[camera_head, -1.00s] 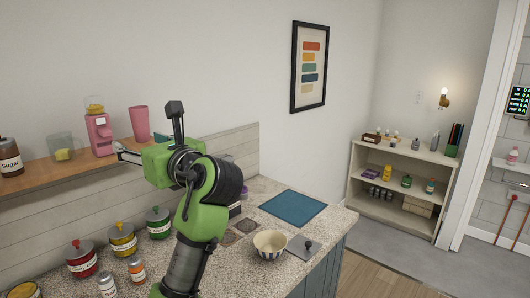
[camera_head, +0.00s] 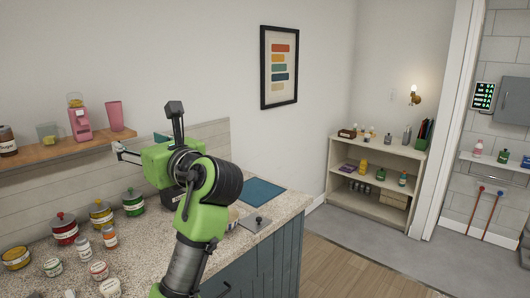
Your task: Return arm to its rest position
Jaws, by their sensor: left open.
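My left arm is green and black and rises from the bottom of the head view. Its gripper (camera_head: 121,150) points left towards the wooden wall shelf, with its fingers apart and nothing seen between them. The gripper is near the shelf's right end, close to a pink cup (camera_head: 115,115) standing there. I cannot tell the exact gap between them. My right gripper is not in view.
The wooden shelf (camera_head: 50,153) also holds a pink dispenser (camera_head: 80,124) and a jar. Below, the speckled counter (camera_head: 150,240) carries several lidded jars and a blue mat (camera_head: 262,191). A low shelf unit (camera_head: 375,179) stands far right. Floor between is clear.

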